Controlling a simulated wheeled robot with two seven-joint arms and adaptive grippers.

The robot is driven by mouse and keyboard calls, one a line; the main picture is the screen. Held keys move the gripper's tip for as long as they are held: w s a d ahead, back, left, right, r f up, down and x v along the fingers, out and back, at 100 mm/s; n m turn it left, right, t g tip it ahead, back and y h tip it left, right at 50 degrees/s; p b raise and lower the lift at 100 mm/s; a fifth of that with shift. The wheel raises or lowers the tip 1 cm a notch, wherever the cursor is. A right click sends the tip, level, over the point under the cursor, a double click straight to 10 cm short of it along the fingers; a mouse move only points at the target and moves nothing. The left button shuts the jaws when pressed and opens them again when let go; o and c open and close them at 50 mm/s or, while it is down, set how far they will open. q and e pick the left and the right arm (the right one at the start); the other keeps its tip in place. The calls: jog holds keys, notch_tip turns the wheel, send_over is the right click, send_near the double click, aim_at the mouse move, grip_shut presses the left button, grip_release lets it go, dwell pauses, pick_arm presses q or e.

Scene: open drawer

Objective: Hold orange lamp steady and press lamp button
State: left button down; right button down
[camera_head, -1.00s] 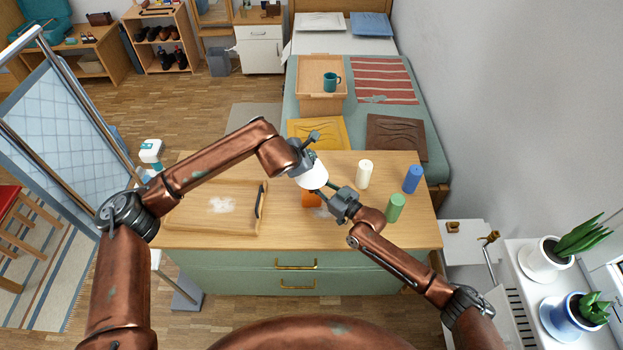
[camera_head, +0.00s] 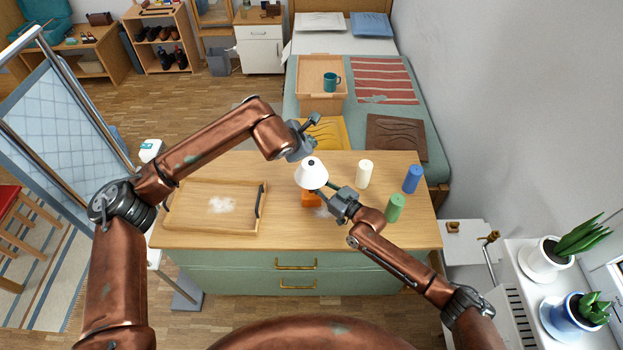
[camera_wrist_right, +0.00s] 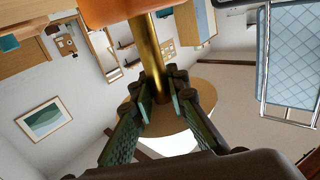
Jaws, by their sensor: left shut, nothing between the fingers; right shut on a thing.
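The lamp has a white shade (camera_head: 311,172) and an orange base (camera_head: 312,199) and stands upright on the wooden top of the dresser. My right gripper (camera_head: 331,188) reaches in from the right and is shut on the lamp's stem. In the right wrist view the fingers of the right gripper (camera_wrist_right: 160,92) close around the brass stem (camera_wrist_right: 149,55), with the orange base (camera_wrist_right: 118,10) at the top edge. My left gripper (camera_head: 314,119) is shut and empty, above and behind the shade in the picture, apart from it. The lamp button cannot be made out.
A wooden tray (camera_head: 180,218) lies left of the lamp. A white cylinder (camera_head: 364,174), a green cylinder (camera_head: 394,208) and a blue cylinder (camera_head: 412,179) stand to the right.

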jog(key=c, duration=1.8)
grip_release()
jog(key=v, duration=1.2)
pick_arm(q)
jog(key=shift+d, duration=0.1)
pick_arm(e)
jog(key=shift+s, duration=0.1)
